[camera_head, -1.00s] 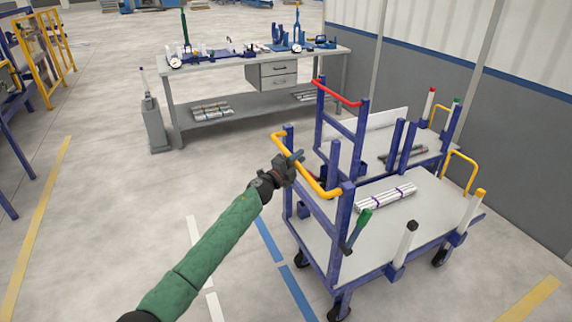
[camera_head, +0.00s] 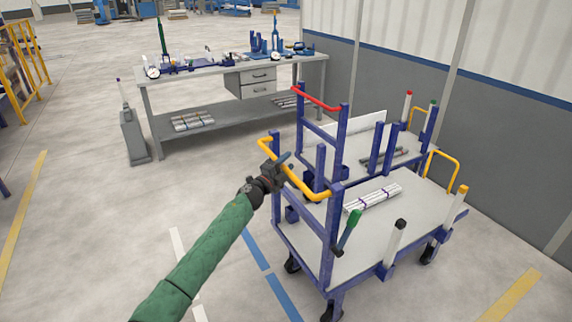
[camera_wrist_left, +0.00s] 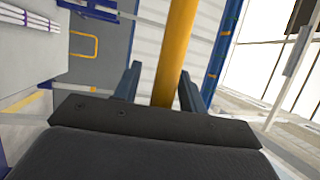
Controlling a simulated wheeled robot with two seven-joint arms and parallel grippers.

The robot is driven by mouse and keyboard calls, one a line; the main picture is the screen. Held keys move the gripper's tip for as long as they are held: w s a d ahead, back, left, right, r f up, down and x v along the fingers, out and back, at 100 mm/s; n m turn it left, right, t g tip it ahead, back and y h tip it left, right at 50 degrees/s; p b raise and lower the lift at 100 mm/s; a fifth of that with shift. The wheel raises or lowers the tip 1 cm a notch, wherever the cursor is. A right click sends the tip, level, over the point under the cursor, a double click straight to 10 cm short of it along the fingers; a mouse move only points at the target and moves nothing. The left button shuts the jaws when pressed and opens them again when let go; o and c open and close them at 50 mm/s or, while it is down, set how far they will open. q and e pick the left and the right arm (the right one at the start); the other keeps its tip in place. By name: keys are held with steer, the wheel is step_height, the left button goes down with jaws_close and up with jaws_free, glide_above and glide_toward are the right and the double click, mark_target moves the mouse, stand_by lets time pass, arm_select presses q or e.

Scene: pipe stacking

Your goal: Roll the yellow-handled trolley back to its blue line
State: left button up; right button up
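The yellow-handled trolley (camera_head: 405,220) stands at the right of the head view, a grey deck on a blue frame with casters. Its yellow handle (camera_head: 310,188) faces my side. My left gripper (camera_head: 284,163) is at this handle, left of its middle. In the left wrist view the yellow bar (camera_wrist_left: 172,40) passes between the two spread fingers (camera_wrist_left: 160,88), with a gap beside the left finger. My right gripper is out of view.
A red-handled trolley (camera_head: 328,145) stands close behind. A grey workbench (camera_head: 205,77) with tools stands at the back, a grey canister (camera_head: 133,137) by its left end. White dashes (camera_head: 178,243) mark open floor at left. A wall closes off the right.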

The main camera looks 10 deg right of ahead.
arm_select(q)
steer(key=b+v, duration=0.1)
steer(key=v, duration=0.7)
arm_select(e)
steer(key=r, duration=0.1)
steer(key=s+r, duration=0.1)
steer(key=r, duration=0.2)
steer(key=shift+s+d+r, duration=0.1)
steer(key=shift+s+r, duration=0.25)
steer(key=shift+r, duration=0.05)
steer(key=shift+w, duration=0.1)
